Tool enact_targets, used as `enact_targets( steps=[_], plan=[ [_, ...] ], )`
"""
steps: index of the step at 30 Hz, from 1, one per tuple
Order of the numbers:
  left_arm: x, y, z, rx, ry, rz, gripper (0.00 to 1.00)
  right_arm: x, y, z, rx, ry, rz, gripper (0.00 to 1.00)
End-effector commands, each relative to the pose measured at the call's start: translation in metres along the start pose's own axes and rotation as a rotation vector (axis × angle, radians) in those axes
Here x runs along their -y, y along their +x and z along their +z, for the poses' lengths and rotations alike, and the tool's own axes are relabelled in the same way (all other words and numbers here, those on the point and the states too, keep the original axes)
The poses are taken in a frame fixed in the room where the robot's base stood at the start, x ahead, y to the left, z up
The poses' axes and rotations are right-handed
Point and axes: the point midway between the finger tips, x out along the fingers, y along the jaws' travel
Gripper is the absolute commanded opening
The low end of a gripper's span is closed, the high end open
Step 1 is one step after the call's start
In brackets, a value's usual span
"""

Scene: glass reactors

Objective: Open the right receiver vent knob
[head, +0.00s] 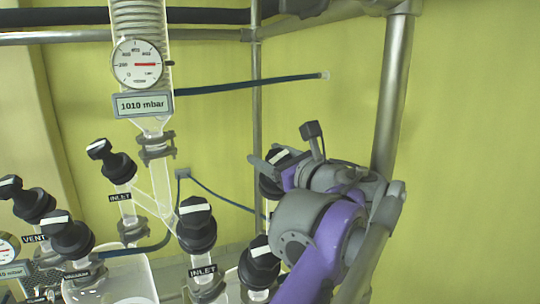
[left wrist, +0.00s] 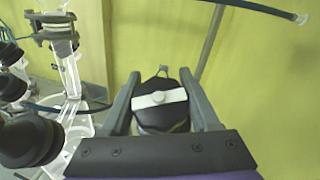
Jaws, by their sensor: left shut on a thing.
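A black valve knob (left wrist: 160,115) with a white bar on top sits between the two fingers of my left gripper (left wrist: 160,76) in the left wrist view. The fingers flank the knob on both sides and are shut on it. The white bar runs crosswise from finger to finger, slightly tilted. In the head view the knob (head: 273,186) is partly hidden behind my left gripper (head: 286,148), at the right end of the glassware. Its label is hidden, so I cannot read whether it says vent. My right gripper is out of view.
Close by stand another black knob (head: 259,264) and an INLET knob (head: 196,225). VENT (head: 34,203) and VACUUM (head: 68,236) knobs are at the left. A gauge (head: 137,64) hangs above a 1010 mbar display (head: 145,104). A metal post (head: 392,95) rises behind my arm.

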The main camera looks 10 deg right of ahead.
Motion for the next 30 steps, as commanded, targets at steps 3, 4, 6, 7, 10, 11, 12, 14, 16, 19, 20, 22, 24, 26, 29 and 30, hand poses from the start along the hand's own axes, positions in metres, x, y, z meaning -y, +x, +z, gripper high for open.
enact_targets(
  steps=[3, 4, 6, 7, 10, 11, 12, 14, 16, 19, 20, 22, 24, 26, 29, 30],
  plan=[
    [0.000, 0.000, 0.002, 0.004, 0.000, 0.001, 0.06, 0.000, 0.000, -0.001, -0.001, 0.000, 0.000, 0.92],
    [0.000, 0.000, 0.002, 0.004, 0.000, 0.001, 0.06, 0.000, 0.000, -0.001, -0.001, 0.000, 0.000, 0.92],
    [0.000, 0.000, 0.002, 0.004, 0.001, 0.001, 0.06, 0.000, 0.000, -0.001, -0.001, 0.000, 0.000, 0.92],
    [0.000, 0.000, 0.002, 0.004, 0.001, 0.000, 0.06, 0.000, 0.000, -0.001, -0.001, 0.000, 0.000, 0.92],
    [0.000, 0.000, 0.002, 0.004, 0.001, 0.000, 0.63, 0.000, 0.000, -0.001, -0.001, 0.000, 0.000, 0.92],
    [0.000, 0.000, 0.002, 0.004, 0.001, 0.000, 0.69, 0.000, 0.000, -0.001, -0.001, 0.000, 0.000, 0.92],
    [0.000, 0.000, 0.002, 0.004, 0.001, 0.000, 0.76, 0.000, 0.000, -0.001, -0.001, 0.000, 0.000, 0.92],
    [0.000, 0.000, 0.002, 0.003, 0.001, 0.000, 0.87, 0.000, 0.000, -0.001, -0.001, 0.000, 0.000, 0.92],
    [0.000, 0.000, 0.002, 0.003, 0.000, 0.000, 0.92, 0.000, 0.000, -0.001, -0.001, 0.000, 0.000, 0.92],
    [0.000, 0.000, 0.001, 0.002, 0.000, 0.000, 0.92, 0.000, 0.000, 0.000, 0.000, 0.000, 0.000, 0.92],
    [0.000, 0.000, 0.001, 0.002, 0.000, 0.000, 0.92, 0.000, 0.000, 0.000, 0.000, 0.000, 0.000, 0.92],
    [0.000, 0.000, 0.001, 0.002, 0.000, 0.000, 0.92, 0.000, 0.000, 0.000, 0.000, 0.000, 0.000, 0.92],
    [0.000, -0.002, 0.001, 0.001, 0.000, 0.000, 0.92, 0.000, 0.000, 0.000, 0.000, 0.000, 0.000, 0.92],
    [0.001, -0.007, 0.000, 0.000, 0.000, -0.002, 0.92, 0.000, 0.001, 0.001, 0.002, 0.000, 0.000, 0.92],
    [0.001, -0.021, -0.001, -0.001, 0.001, -0.003, 0.92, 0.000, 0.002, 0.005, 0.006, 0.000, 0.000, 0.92],
    [0.000, -0.028, -0.001, -0.001, 0.001, -0.004, 0.92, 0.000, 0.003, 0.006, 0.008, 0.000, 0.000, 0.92]
  ],
)
